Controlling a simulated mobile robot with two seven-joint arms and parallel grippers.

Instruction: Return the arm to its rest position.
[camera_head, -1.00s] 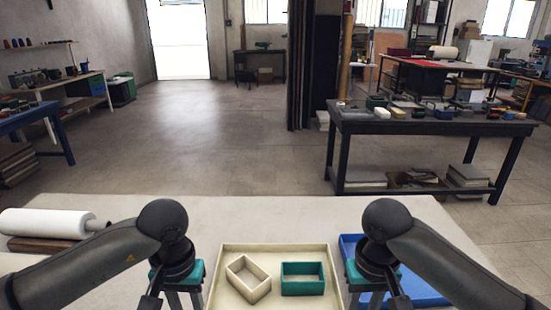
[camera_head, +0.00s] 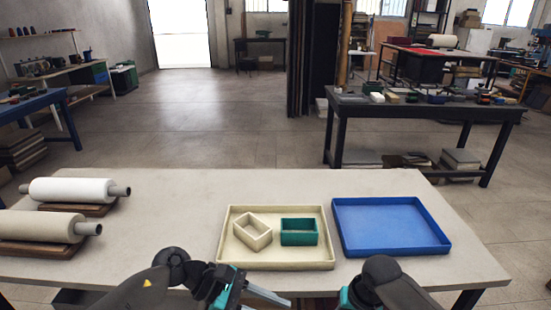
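My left gripper (camera_head: 262,296) is low in the picture, just in front of the cream tray (camera_head: 277,265). Its fingers run toward the lower right and are partly cut off, so its opening is unclear. My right gripper (camera_head: 348,297) is at the bottom edge, in front of the gap between the trays, with its fingers mostly hidden. The cream tray holds a tilted-looking cream open box (camera_head: 253,232) on the left and a teal open box (camera_head: 299,232) on the right. Nothing is visibly held by either gripper.
An empty blue tray (camera_head: 391,226) lies right of the cream tray on the pale table (camera_head: 175,195). The table between rollers and trays is clear.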

